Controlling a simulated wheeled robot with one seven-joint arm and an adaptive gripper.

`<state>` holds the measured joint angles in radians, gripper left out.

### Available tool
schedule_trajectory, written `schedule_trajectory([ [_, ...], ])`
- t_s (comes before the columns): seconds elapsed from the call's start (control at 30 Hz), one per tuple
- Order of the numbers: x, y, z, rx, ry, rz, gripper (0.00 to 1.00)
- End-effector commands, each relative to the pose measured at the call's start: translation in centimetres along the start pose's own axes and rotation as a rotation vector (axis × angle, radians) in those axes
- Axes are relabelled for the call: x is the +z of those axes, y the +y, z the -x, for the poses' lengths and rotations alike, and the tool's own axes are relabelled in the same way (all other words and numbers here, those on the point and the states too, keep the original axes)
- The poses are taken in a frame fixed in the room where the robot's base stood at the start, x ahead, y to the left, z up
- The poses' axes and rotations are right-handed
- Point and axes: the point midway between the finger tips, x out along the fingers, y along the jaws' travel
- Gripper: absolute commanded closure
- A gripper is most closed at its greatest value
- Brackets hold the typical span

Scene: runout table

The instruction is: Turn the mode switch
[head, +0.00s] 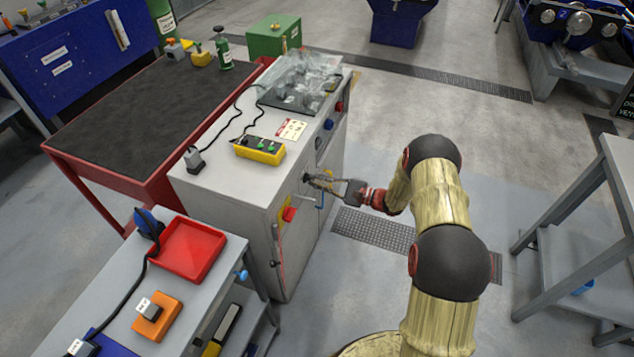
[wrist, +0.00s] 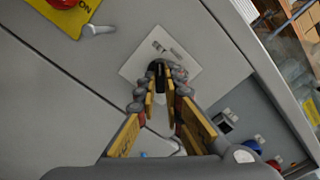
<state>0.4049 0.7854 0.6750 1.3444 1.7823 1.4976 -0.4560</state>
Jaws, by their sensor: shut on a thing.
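The mode switch shows in the wrist view as a small black knob (wrist: 156,76) on a pale marked plate (wrist: 181,62) fixed to the grey cabinet face. My gripper (wrist: 160,86) has its fingertips on either side of the knob and is shut on it. In the head view my gripper (head: 318,181) reaches the front of the grey cabinet (head: 255,195) from the right. The fingers hide most of the switch there. The exact angle of the knob is hard to tell.
A red-and-yellow switch (head: 288,214) sits on the same cabinet face, to the left. Blue (head: 328,124) and red (head: 339,106) knobs are farther along it. A yellow button box (head: 260,150) lies on top. Open floor (head: 375,270) lies right of the cabinet.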

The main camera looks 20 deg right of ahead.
Motion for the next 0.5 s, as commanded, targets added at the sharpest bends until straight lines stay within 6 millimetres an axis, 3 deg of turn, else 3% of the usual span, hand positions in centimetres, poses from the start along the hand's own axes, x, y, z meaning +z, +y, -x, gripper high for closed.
schedule_trajectory([
  [0.33, -0.06, 0.04, 0.05, 0.0, 0.002, 0.0, 1.0],
  [0.37, -0.06, 0.04, 0.05, 0.0, 0.002, 0.0, 0.9],
  [0.5, -0.04, 0.04, 0.04, 0.0, 0.001, 0.0, 0.82],
])
